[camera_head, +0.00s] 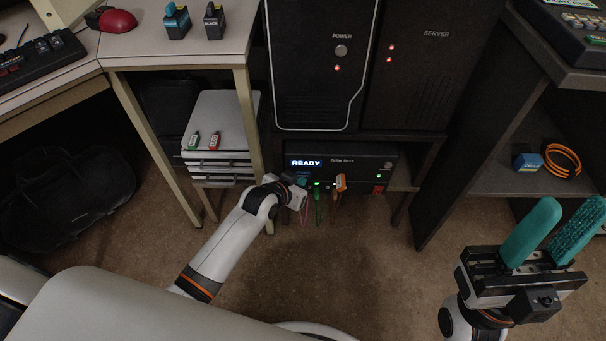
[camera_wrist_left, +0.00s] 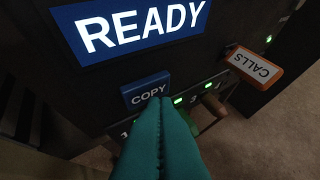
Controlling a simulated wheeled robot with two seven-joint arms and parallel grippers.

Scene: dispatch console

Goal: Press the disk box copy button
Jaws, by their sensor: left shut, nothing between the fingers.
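The disk box (camera_head: 350,163) is a black unit on a low shelf, with a lit READY display (camera_head: 306,162). In the left wrist view its blue COPY button (camera_wrist_left: 146,88) sits just below the display (camera_wrist_left: 128,27). My left gripper (camera_head: 301,183) is at the disk box's front; its teal fingers (camera_wrist_left: 164,104) are closed together and empty. Their tips overlap the button's lower right edge in the left wrist view. I cannot tell whether they touch it. My right gripper (camera_head: 572,205) is open and empty at the right, away from the disk box.
An orange CALLS tag (camera_wrist_left: 254,65) sticks out of the disk box right of the button. Numbered slots with green lights lie below the button. A desk leg (camera_head: 248,120) stands close to my left arm. Server cabinets (camera_head: 425,65) stand above. Carpet (camera_head: 350,260) is clear in front.

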